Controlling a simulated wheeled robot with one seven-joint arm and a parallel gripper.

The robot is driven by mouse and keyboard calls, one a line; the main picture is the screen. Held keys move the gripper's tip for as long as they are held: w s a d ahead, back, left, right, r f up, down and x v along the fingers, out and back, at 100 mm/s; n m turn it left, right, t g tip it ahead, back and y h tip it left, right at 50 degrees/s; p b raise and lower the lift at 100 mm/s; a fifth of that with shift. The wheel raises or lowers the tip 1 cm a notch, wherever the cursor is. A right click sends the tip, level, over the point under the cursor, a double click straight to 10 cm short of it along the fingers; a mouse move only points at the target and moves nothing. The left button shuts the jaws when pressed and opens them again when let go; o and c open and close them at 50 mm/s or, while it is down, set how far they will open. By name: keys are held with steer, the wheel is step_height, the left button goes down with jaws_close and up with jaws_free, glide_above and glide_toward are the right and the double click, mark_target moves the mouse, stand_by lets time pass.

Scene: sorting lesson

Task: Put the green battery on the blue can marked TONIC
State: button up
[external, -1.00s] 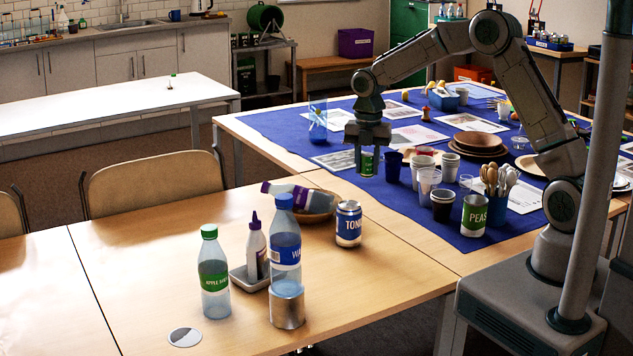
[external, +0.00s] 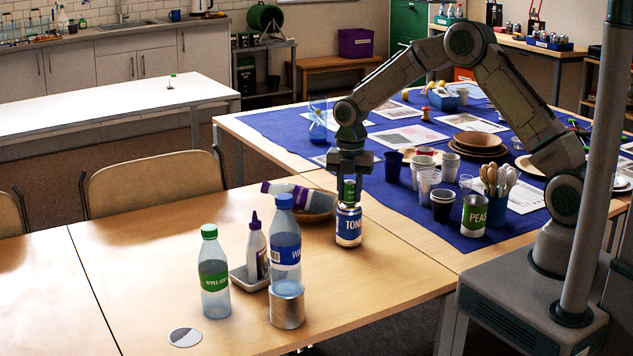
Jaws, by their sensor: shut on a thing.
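The blue can marked TONIC (external: 348,226) stands upright on the wooden table, near the edge of the blue cloth. My gripper (external: 349,180) points down right above the can, shut on the green battery (external: 349,190). The battery is upright between the fingers, and its lower end is at the can's top. I cannot tell whether it touches the lid. The fingers hide part of the battery.
A bowl (external: 318,207) with a purple-labelled bottle lying in it is just left of the can. A water bottle on a metal can (external: 287,306), a glue bottle (external: 256,248) and an apple juice bottle (external: 213,275) stand further left. Cups (external: 393,166) stand right, on the cloth.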

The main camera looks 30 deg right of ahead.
mark_target(350, 181)
steer(key=o, duration=1)
steer(key=shift+f, duration=0.1)
steer(key=shift+o, duration=0.2)
step_height(350, 181, up, 11)
steer(key=shift+r+b, duration=0.1)
steer(key=shift+b, duration=0.25)
steer(key=shift+r, duration=0.7)
steer(key=s+d+r+m+t, duration=0.1)
steer(key=s+d+r+m, duration=0.3)
steer(key=s+d+m, duration=0.25)
steer(key=s+d+r+m+t, duration=0.1)
steer(key=s+d+r+m, duration=0.3)
steer(key=s+d+m, duration=0.3)
steer(key=s+d+f+m, duration=0.1)
steer(key=s+d+m, duration=0.1)
steer(key=s+m, duration=0.4)
steer(key=s+d+f+m+t, duration=0.1)
steer(key=s+d+m, duration=0.2)
steer(key=s+m, duration=0.4)
steer(key=s, duration=0.4)
steer(key=shift+s+d, duration=0.25)
